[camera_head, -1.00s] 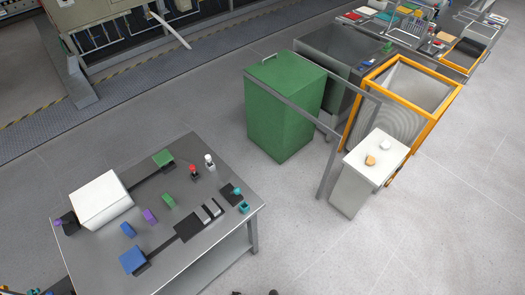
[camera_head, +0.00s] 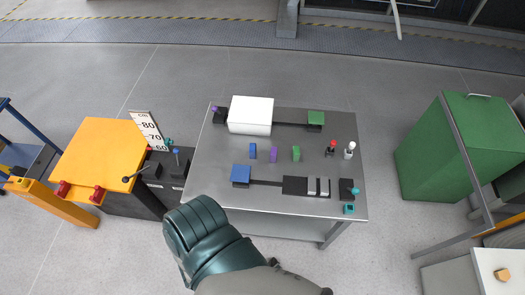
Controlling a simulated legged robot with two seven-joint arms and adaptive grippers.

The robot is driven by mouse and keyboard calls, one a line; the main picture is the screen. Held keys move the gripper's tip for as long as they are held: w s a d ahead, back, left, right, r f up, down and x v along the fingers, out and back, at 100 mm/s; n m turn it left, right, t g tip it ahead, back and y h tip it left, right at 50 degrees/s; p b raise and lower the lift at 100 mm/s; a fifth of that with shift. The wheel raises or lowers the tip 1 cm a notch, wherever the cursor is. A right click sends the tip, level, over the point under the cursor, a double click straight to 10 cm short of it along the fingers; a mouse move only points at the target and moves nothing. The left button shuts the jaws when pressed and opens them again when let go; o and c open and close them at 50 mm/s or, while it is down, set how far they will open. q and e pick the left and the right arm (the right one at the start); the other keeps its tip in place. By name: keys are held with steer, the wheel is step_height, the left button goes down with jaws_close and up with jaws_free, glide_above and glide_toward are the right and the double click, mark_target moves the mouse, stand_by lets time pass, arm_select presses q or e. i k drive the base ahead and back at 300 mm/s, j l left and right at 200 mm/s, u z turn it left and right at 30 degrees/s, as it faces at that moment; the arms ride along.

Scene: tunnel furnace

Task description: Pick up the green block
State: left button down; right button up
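The green block (camera_head: 296,153) stands on the grey metal table (camera_head: 210,165), right of a purple block (camera_head: 273,155) and a blue block (camera_head: 252,151). Nothing touches it. A larger green square piece (camera_head: 316,118) sits at the end of a black bar farther back on the same table. A teal ribbed part of my own body reaches up to the table's front edge from the bottom of the view. No gripper fingers show in the view, and nothing holds the green block.
A white box (camera_head: 250,115) stands at the table's back left. A blue square piece (camera_head: 241,176) and a black plate (camera_head: 295,186) lie in front of the blocks. Red (camera_head: 331,149) and white (camera_head: 350,150) knobs stand right. An orange-topped stand (camera_head: 98,155) is left.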

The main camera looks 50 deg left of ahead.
mark_target(296, 151)
steer(key=u, duration=1.55)
